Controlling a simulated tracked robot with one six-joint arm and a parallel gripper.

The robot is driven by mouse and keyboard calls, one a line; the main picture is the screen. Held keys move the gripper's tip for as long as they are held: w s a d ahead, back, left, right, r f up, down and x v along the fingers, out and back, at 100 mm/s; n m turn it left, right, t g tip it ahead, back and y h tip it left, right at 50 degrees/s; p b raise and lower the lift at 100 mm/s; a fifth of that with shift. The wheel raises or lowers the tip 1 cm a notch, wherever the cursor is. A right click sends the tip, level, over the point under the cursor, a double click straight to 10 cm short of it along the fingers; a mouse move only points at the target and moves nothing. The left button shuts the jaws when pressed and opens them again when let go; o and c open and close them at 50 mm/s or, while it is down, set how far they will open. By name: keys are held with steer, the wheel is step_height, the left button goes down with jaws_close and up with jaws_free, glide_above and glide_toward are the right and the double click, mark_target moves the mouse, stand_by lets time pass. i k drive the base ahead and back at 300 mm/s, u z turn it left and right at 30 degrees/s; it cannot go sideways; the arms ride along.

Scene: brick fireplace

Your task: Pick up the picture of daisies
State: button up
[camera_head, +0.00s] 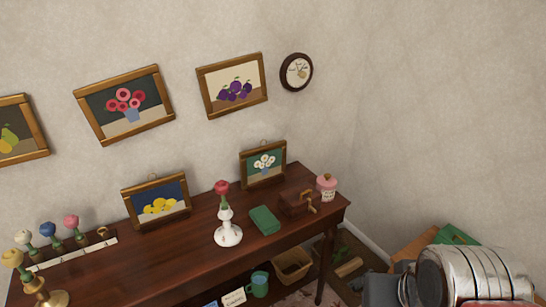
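The picture of daisies (263,163) is a small framed picture with white flowers on a green ground. It stands upright on the back of the dark wooden table (190,262), against or close to the wall, with a small hanging loop on top. Nothing covers it. A silver ribbed body at the lower right looks like part of my arm. My gripper's fingers do not show.
In front of the daisies lie a green book (265,219) and a small brown box with a crank (297,204). A white vase with a red flower (228,229) stands left, and a pink-topped jar (326,186) right. A lemon picture (157,201) leans further left.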

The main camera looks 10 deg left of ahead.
mark_target(261, 163)
steer(key=u, duration=0.1)
steer(key=i, duration=0.85)
steer(key=u, duration=0.85)
steer(key=i, duration=0.75)
steer(key=u, duration=0.4)
